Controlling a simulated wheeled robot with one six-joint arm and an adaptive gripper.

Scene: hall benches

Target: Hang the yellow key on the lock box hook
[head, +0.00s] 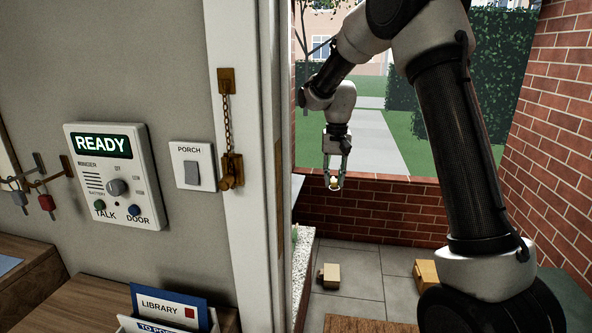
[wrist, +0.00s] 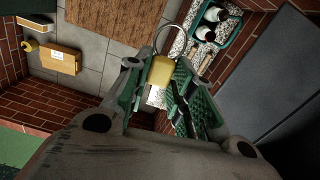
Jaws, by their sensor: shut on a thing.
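The yellow key (wrist: 161,72) hangs on a metal ring and has a block-like yellow tag in the wrist view. My gripper (wrist: 160,80) is shut on the yellow tag, with the ring sticking out beyond the fingertips. In the head view my gripper (head: 334,176) points down beyond the door frame, above the porch, with the small yellow key (head: 334,184) at its tips. I cannot make out the lock box or its hook in either view.
A white door frame (head: 250,150) with a brass chain (head: 228,115) stands left of my gripper. A brick wall (head: 545,120) is on the right. Parcels (head: 329,276) lie on the porch floor. A green crate of bottles (wrist: 205,52) shows in the wrist view. Red-tagged keys (head: 47,202) hang indoors.

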